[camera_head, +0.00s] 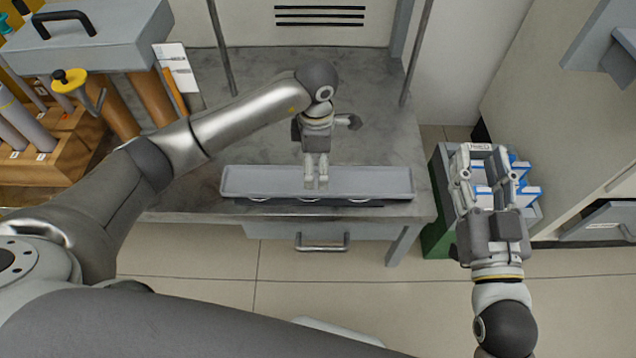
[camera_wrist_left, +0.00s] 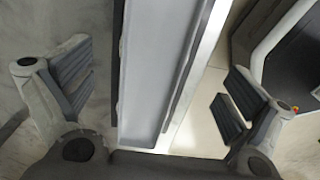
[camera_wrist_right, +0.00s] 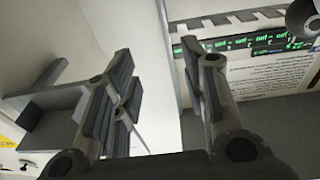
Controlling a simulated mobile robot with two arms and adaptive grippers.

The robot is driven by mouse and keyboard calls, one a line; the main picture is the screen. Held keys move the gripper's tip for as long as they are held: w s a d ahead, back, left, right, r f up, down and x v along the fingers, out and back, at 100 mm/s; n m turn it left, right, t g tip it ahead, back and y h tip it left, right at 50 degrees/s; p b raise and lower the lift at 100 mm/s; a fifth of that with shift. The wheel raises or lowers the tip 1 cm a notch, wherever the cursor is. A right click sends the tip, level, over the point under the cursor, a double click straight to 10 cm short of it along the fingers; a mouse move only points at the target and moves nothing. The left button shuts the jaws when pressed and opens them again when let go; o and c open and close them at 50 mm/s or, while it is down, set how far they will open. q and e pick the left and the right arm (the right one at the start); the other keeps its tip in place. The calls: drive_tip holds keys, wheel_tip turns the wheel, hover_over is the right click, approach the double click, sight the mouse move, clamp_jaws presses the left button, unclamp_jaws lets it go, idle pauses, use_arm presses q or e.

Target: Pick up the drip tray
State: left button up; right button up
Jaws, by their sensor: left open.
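The drip tray (camera_head: 365,181) is a long, shallow grey tray lying along the front edge of the grey table. My left gripper (camera_head: 316,184) points down at the middle of the tray in the head view. In the left wrist view the tray (camera_wrist_left: 160,70) runs between the spread, empty fingers of the left gripper (camera_wrist_left: 160,95); no finger is seen closed on it. My right gripper (camera_head: 483,160) is far to the right of the tray, over a green-sided bin. In the right wrist view the right gripper (camera_wrist_right: 165,105) has its fingers apart with nothing between them.
The grey table (camera_head: 260,110) is mostly clear behind the tray. Two upright posts stand on it. A drawer handle (camera_head: 322,243) shows below the front edge. The green bin (camera_head: 437,243) holds blue-and-white boxes. A wooden rack (camera_head: 60,150) with rods stands at the left.

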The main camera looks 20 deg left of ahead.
use_arm(q)
drive_tip(key=shift+f, duration=0.85)
drive_tip(key=f, duration=0.1)
drive_tip(key=f+b, duration=0.2)
drive_tip(key=f, duration=0.1)
drive_tip(key=shift+w+d, duration=0.1)
drive_tip(key=shift+w, duration=0.15)
drive_tip(key=shift+f, duration=0.4)
use_arm(e)
drive_tip(key=s+r+t+y, duration=0.2)
drive_tip(key=s+r+t, duration=0.2)
drive_tip(key=r, duration=0.5)
drive_tip(key=shift+s+r+t, duration=0.25)
drive_tip(key=shift+r+t, duration=0.1)
drive_tip(key=shift+t, duration=0.95)
drive_tip(key=shift+a, duration=0.1)
use_arm(q)
drive_tip(key=c, duration=1.1)
drive_tip(key=shift+c, duration=0.7)
drive_tip(key=shift+r, duration=0.2)
use_arm(e)
drive_tip(key=shift+w, duration=0.1)
